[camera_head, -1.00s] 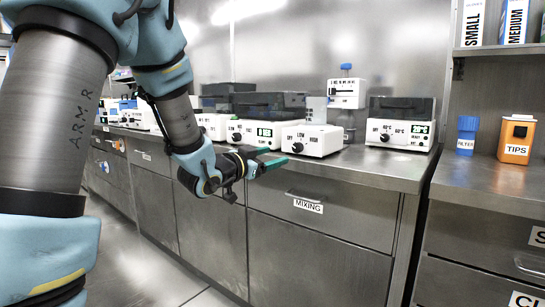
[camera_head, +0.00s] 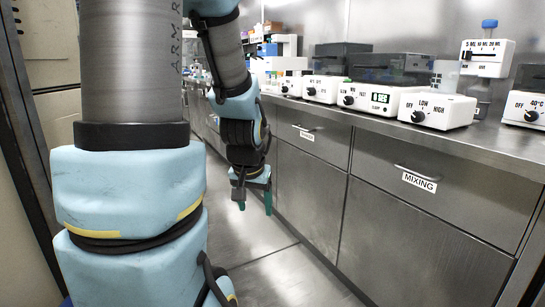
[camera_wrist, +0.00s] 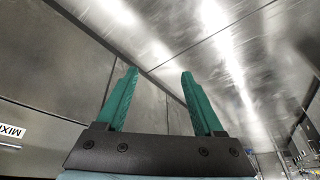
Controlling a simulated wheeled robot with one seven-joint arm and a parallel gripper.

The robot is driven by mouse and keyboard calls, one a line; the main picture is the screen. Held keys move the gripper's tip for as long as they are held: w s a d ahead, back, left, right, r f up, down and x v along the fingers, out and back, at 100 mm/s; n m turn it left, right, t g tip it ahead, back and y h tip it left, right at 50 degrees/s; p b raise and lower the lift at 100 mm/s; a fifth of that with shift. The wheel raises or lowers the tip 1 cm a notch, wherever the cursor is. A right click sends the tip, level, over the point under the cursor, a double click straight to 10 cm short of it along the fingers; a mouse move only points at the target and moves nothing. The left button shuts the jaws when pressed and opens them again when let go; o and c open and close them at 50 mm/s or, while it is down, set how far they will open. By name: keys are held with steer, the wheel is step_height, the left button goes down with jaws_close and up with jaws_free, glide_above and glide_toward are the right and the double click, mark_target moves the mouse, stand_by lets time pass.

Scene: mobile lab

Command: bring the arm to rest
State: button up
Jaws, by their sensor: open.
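My gripper (camera_head: 254,204) hangs over the aisle floor in the head view, its green fingers pointing down, in front of the drawer fronts. It is apart from the bench. In the wrist view my gripper (camera_wrist: 157,85) shows two green fingers spread apart with nothing between them. My arm comes down from the upper middle of the head view, bent and close to my body column.
A steel bench (camera_head: 465,143) runs along the right, with drawers below, one labelled MIXING (camera_head: 419,181). Several white lab devices stand on it, among them one with LOW and HIGH marks (camera_head: 437,112). The aisle floor (camera_head: 290,275) is clear.

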steer(key=s+a+f+n+g, duration=0.1)
steer(key=s+a+n+g, duration=0.15)
steer(key=s, duration=0.45)
step_height(320, 180, up, 30)
steer(key=p, duration=2.9)
steer(key=shift+w+f+m+p, duration=0.25)
steer(key=shift+m+p, duration=0.1)
steer(key=shift+m, duration=0.1)
